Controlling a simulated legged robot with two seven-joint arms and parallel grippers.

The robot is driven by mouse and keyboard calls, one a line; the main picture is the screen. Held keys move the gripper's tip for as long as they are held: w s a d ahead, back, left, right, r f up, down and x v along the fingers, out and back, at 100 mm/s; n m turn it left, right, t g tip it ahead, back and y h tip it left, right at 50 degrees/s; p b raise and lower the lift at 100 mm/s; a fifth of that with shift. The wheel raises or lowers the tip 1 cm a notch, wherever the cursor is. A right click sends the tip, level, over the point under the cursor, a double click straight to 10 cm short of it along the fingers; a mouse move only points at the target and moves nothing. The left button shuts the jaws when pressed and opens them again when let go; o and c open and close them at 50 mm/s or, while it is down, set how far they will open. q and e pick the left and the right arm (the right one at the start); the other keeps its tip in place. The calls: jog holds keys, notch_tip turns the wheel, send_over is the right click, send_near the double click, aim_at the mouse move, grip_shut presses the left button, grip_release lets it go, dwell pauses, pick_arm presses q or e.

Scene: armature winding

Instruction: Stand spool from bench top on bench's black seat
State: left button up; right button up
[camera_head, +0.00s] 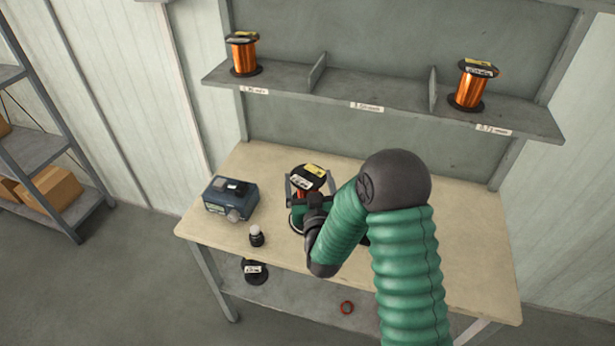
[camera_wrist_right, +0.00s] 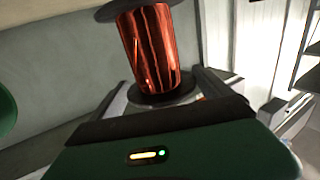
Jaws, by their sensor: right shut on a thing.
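The spool (camera_head: 306,174) has copper wire, black flanges and a yellow and white label. My right gripper (camera_head: 309,181) is shut on it over the bench top (camera_head: 464,262). In the right wrist view the spool (camera_wrist_right: 153,50) stands between the gripper fingers, a little tilted in the picture. I cannot tell whether its lower flange touches anything. A dark edge (camera_head: 365,240) shows beside my right arm and may belong to the black seat; my arm hides the rest. My left gripper is not in view.
A blue-grey instrument box (camera_head: 229,198) and a small dark knobbed item (camera_head: 256,236) are left of the gripper. Two copper spools stand on the shelf, left (camera_head: 243,55) and right (camera_head: 472,86). The bench's right side is clear.

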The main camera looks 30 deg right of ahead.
jog(key=shift+s+a+f+b, duration=0.15)
jog(key=shift+f+b, duration=0.2)
jog(key=shift+b, duration=0.1)
jog(key=f+b, duration=0.2)
jog(key=f, duration=0.1)
jog(key=f+b, duration=0.1)
jog(key=f, duration=0.1)
jog(key=shift+d+f+b, duration=0.1)
jog(key=shift+d+b, duration=0.2)
jog(key=shift+f, duration=0.25)
jog(key=shift+a, duration=0.1)
jog(key=shift+a+r, duration=0.1)
jog(key=shift+f+b, duration=0.5)
jog(key=shift+b, duration=0.05)
